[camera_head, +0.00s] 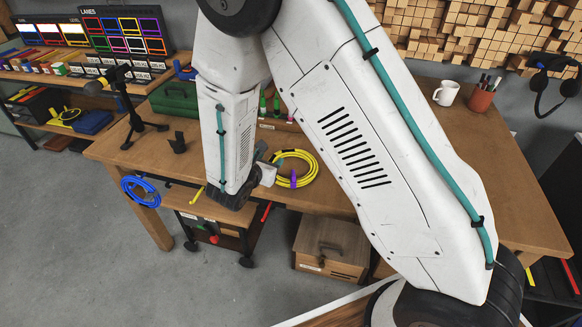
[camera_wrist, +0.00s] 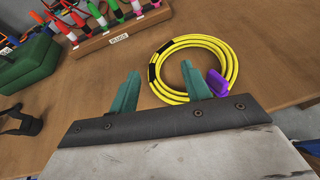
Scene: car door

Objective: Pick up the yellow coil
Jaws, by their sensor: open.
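The yellow coil (camera_head: 308,155) lies on the wooden table just right of my gripper in the head view. In the wrist view the yellow coil (camera_wrist: 233,62) is a ring of several loops with black bands and a purple clip (camera_wrist: 217,83) at its lower right. My gripper (camera_wrist: 160,88) is open and empty, with two teal fingers. In the head view my gripper (camera_head: 264,172) is partly hidden by my own arm.
A wooden rack labelled PLUGS (camera_wrist: 118,35) with coloured plugs stands behind and left. A green toolbox (camera_wrist: 28,62) is at the far left. A blue coil (camera_head: 141,190) hangs at the table's front left. A black stand (camera_head: 134,115) is on the table's left.

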